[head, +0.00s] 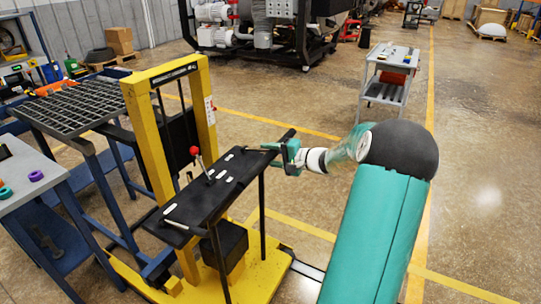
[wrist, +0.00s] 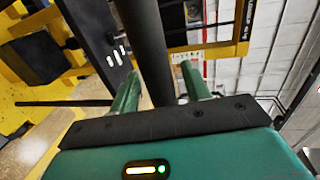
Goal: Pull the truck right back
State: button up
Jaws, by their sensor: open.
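The truck is a yellow lift truck with an upright mast frame (head: 139,125) and a black top plate (head: 208,190) carrying a red-knobbed lever (head: 196,152). It stands left of centre in the head view, next to the grated table. My gripper (head: 289,152) is at the right end of the top plate, by a dark handle bar (head: 286,136). In the wrist view, the dark bar (wrist: 148,40) passes between the green fingers of my gripper (wrist: 160,80). The fingers are apart, one on each side of it. Whether either touches the bar cannot be told.
A grated table (head: 75,108) stands behind the truck at left. A bench (head: 25,178) with coloured rings is at the near left. A grey cart (head: 391,55) stands at the back right. A large machine (head: 290,30) is at the back. Open floor with yellow lines lies right of the truck.

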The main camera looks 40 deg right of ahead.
grip_shut()
jog(key=shift+s, duration=0.1)
